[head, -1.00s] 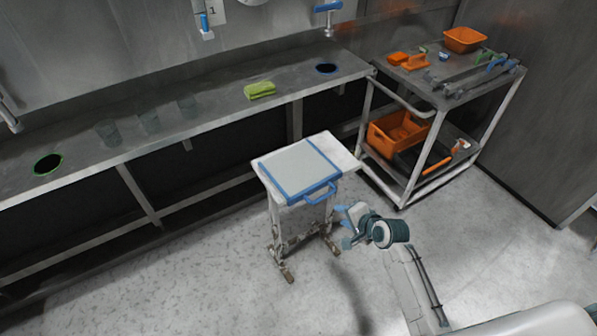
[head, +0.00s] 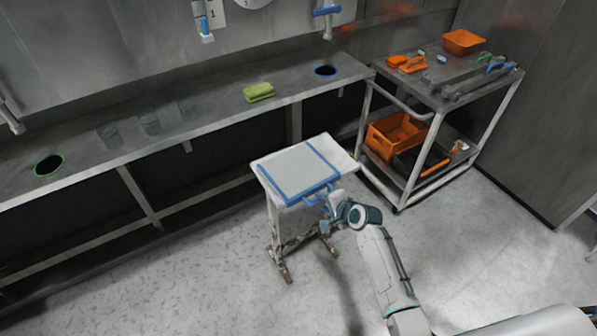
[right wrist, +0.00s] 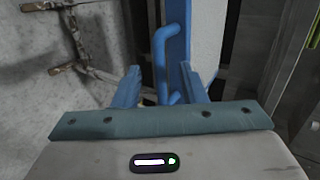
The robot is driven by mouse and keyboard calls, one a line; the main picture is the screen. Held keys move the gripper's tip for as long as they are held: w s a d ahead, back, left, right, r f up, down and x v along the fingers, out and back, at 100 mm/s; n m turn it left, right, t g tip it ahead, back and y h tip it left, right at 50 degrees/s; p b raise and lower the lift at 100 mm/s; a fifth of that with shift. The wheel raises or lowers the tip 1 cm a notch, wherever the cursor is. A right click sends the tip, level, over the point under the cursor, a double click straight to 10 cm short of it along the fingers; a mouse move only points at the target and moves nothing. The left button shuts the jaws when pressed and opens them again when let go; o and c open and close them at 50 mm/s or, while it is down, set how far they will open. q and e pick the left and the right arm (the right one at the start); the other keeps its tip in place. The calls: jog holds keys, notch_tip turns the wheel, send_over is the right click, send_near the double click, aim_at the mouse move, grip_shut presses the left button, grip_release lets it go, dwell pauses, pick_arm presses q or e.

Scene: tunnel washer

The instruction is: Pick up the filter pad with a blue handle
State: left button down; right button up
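The filter pad (head: 298,171) is a flat, pale grey square with a blue frame. It lies on a small white stand, and its blue handle (head: 312,199) sticks out past the stand's front edge. My right gripper (head: 327,210) is at the handle. My left gripper is not in view.
The white stand (head: 347,166) is low, with free floor (head: 190,275) before it. Behind is a long steel counter (head: 220,113) with a green cloth (head: 259,92) and several clear cups. At right a cart (head: 437,100) holds orange items, a bin and tools.

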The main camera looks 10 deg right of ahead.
jog(key=shift+w+a+f, duration=0.2)
jog(key=shift+w+f, duration=0.1)
jog(key=shift+w, duration=0.1)
grip_shut()
jog(key=shift+r, duration=0.15)
